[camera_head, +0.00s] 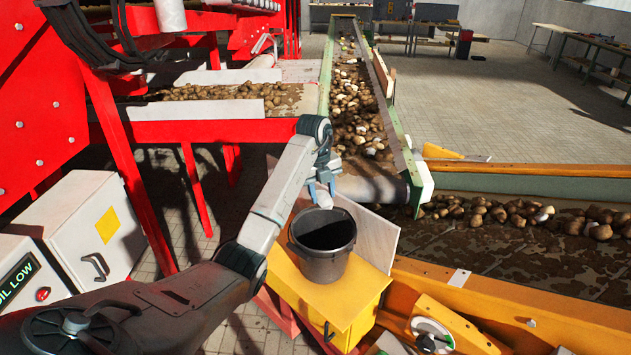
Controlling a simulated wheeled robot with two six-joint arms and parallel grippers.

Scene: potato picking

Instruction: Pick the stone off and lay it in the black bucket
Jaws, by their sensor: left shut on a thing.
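The black bucket (323,262) stands upright on a yellow box, its dark opening facing up. My left gripper (322,192) points down above the bucket's far rim and is apart from it. It is shut on a small greyish lump, the stone (324,199), which is mostly hidden between the blue-tipped fingers. The inside of the bucket is too dark to tell what it holds. My right gripper is not in view.
A conveyor (352,105) carries potatoes away to the back. A second belt (500,240) with potatoes runs at the right behind an orange rail. A pale board (371,236) stands behind the bucket. Red machinery (45,110) and a grey cabinet (85,225) stand at the left.

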